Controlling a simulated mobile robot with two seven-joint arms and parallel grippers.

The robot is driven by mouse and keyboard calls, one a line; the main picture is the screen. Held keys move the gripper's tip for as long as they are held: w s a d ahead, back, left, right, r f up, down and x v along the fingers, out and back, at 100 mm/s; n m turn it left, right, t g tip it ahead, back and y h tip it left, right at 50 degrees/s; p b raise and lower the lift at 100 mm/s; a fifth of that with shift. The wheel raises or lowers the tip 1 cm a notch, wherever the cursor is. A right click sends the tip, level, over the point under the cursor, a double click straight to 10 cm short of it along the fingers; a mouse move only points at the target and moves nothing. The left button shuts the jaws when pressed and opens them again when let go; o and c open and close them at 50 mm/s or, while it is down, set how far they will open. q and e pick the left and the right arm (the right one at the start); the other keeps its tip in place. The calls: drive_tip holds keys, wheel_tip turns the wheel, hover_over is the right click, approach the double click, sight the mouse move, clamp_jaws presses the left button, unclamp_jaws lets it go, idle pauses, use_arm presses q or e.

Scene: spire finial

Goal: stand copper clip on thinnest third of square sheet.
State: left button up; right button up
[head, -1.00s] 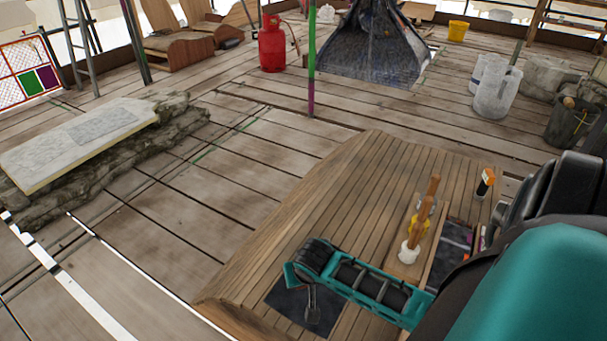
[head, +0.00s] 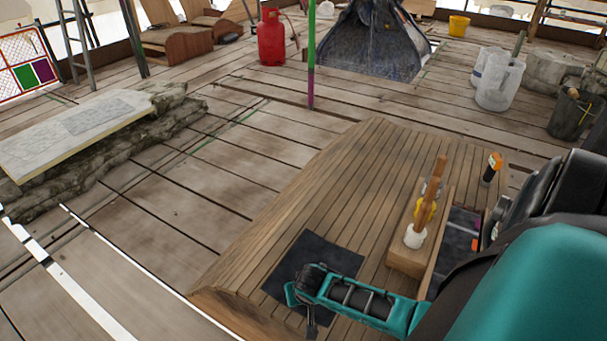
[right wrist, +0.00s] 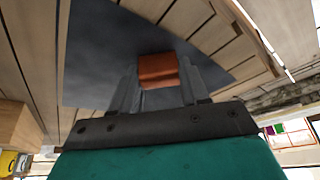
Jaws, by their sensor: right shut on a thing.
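The dark square sheet (head: 335,252) lies flat on the curved plank top of the wooden bench; my right wrist partly covers its near side in the head view. My right gripper (head: 311,329) points down beside the sheet's near edge in that view. In the right wrist view, my right gripper (right wrist: 160,90) is shut on the orange-brown copper clip (right wrist: 158,70), held between the fingertips. The dark sheet (right wrist: 95,45) fills the background behind the clip there. I cannot tell whether the clip touches the sheet. The clip is not discernible in the head view. My left gripper is not in view.
The plank-topped bench (head: 350,180) carries a wooden block (head: 408,262) with upright wooden-handled tools (head: 428,205), right of the sheet. A dark tray (head: 462,225) and an orange-capped marker (head: 491,168) are farther right. Bare planks lie beyond the sheet.

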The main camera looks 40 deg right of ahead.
drive_tip(key=o, duration=1.1)
drive_tip(key=p+v, duration=0.6)
drive_tip(key=v, duration=0.5)
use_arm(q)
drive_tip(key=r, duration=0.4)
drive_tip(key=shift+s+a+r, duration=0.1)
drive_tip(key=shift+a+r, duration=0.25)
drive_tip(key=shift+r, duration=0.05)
use_arm(e)
drive_tip(key=a+r+n+t+y, duration=0.5)
drive_tip(key=a+r+n, duration=0.3)
drive_tip(key=a+r, duration=0.4)
drive_tip(key=a+t, duration=0.1)
drive_tip(key=a, duration=0.1)
drive_tip(key=shift+s+a+n+t, duration=0.25)
drive_tip(key=shift+a+n+t, duration=0.05)
drive_tip(key=shift+a+t, duration=0.1)
drive_tip(key=shift+r, duration=0.1)
